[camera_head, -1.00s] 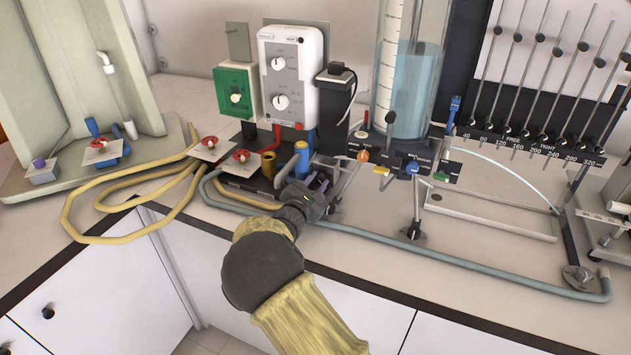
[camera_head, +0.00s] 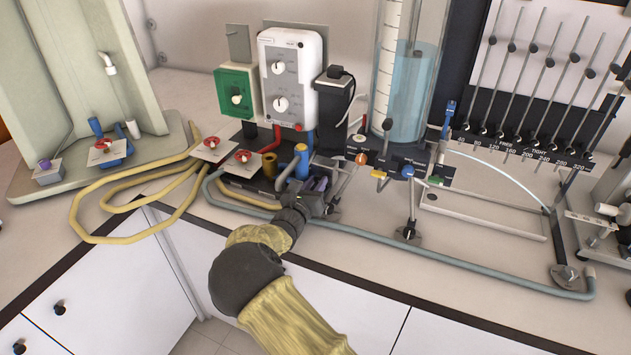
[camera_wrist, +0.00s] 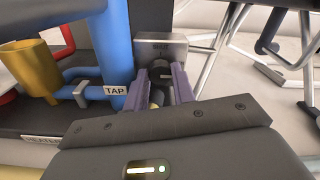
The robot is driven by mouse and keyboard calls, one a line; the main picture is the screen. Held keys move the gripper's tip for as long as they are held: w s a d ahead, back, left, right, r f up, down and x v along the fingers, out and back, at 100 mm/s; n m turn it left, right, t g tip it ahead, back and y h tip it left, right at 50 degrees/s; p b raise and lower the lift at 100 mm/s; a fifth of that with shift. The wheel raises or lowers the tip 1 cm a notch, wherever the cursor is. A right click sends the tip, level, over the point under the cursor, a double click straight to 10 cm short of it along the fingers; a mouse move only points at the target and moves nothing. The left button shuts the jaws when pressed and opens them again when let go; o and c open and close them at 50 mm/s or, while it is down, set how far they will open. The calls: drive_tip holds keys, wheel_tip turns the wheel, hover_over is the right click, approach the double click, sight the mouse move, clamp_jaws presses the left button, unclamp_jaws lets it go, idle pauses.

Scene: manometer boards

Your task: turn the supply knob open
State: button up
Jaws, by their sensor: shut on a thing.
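In the wrist view, a dark round knob (camera_wrist: 158,72) sits in front of a grey metal block (camera_wrist: 176,50), right of a blue pipe (camera_wrist: 112,40) with a TAP label. In the head view my gripper (camera_head: 318,184) is low at the bench front, right of the blue upright pipe (camera_head: 301,160). The knob is hidden there, and its turn angle cannot be read.
A brass cup (camera_head: 269,165) and red handwheels (camera_head: 243,156) stand to the left. An orange knob (camera_head: 361,158) and a water cylinder (camera_head: 412,90) are at the right. A grey hose (camera_head: 440,262) runs along the bench front. Bare bench lies at the front right.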

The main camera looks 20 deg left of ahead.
drive_tip(key=shift+f, duration=0.15)
drive_tip(key=o, duration=1)
drive_tip(key=shift+s, duration=0.1)
drive_tip(key=shift+a+r, duration=0.1)
drive_tip(key=shift+r, duration=0.15)
